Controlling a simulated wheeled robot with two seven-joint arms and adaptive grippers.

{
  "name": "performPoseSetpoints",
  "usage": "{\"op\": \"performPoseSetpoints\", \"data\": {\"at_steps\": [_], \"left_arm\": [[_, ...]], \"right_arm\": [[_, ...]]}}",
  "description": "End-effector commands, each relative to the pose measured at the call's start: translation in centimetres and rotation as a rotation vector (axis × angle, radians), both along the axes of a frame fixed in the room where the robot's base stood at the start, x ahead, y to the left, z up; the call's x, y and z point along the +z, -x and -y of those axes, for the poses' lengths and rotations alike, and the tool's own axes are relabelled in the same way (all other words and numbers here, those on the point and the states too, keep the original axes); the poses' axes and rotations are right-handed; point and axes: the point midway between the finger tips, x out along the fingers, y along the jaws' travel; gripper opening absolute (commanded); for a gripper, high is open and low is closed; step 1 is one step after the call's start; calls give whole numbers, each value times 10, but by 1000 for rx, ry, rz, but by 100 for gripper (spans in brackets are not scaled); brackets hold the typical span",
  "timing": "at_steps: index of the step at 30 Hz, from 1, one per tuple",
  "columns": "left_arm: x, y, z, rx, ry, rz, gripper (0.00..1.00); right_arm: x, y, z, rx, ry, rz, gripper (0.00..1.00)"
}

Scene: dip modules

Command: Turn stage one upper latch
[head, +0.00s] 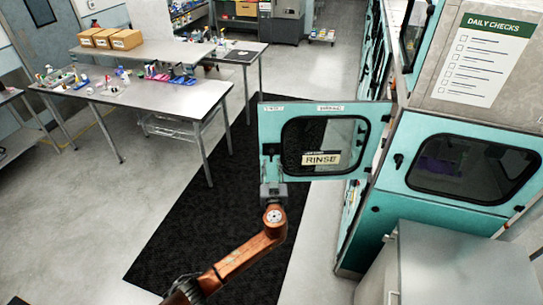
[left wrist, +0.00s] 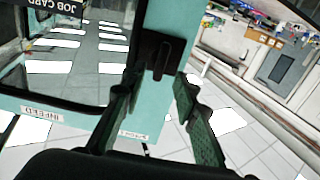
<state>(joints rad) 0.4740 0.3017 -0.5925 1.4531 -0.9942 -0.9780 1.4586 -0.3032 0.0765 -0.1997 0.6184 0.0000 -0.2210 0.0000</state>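A teal door panel (head: 352,155) with a dark window and a RINSE card stands swung out from the machine. A black latch (head: 271,149) sits at the panel's free left edge. My left gripper (head: 272,184) is just below that latch at the end of the copper arm. In the left wrist view the black latch (left wrist: 163,54) is on the teal edge strip, ahead of the spread fingers of my left gripper (left wrist: 157,92). The gripper is open with no object in its grasp; whether a finger touches the latch is unclear. No stage number is readable. My right gripper is out of view.
The teal machine (head: 455,165) with windowed doors stands on the right, with a grey cabinet (head: 455,265) in front. A black mat (head: 205,230) covers the floor under the arm. Work tables (head: 180,98) with small items stand at left; the floor between is open.

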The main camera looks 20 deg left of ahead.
Motion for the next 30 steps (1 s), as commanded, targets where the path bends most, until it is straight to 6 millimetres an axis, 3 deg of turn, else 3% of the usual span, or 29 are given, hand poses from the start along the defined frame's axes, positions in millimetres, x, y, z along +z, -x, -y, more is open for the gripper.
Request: {"op": "performPoseSetpoints", "data": {"at_steps": [3,9,21,30], "left_arm": [[4,-19,-7,0,-6,-1,28],[1,-39,-12,-1,-3,-2,28],[-1,-45,-14,-1,0,-2,27],[-1,-45,-14,-1,0,-2,6]], "right_arm": [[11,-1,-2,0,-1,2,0],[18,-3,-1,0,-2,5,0],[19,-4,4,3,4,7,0],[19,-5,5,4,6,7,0]]}}
